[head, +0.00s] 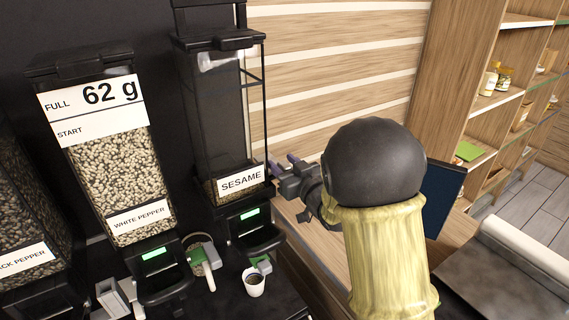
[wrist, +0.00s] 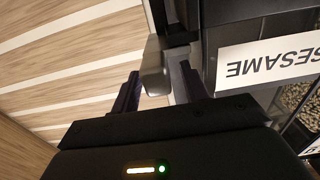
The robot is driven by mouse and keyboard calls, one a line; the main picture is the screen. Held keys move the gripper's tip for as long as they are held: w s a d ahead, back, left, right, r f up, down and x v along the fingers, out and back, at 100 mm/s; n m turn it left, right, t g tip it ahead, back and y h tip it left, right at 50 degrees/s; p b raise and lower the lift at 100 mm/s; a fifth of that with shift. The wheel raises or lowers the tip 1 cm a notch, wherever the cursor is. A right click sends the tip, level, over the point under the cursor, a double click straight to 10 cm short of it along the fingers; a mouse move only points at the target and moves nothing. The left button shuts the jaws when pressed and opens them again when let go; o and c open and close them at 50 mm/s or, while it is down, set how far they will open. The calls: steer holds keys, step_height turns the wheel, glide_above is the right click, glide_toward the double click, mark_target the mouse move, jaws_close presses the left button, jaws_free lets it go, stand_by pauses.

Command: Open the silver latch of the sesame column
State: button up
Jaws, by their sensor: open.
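The sesame column (head: 216,115) is a tall clear dispenser with a black frame, a SESAME label and a low layer of seeds at the bottom. My gripper (head: 279,165) is at the right side of the column, level with the label. In the wrist view the label (wrist: 268,60) appears upside down at the right. A grey-silver latch piece (wrist: 155,68) sits on the column's side, between the two fingertips of my gripper (wrist: 160,85). The fingers are open around it, with no clear grip visible. The latch is not clearly visible in the head view.
The white pepper column (head: 110,165), marked FULL 62 g, stands left of the sesame column. A small cup (head: 254,283) and a scoop (head: 203,262) sit below the dispensers. A slatted wooden wall (head: 330,60) is behind my arm. Shelves (head: 500,100) stand at the right.

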mark_target(275, 162)
jaws_close()
steer(key=shift+b+x, duration=0.45)
steer(key=shift+x, duration=2)
jaws_free()
steer(key=shift+s+d, duration=0.1)
steer(key=shift+s, duration=0.05)
steer(key=b+v, duration=0.6)
steer(key=v, duration=1.1)
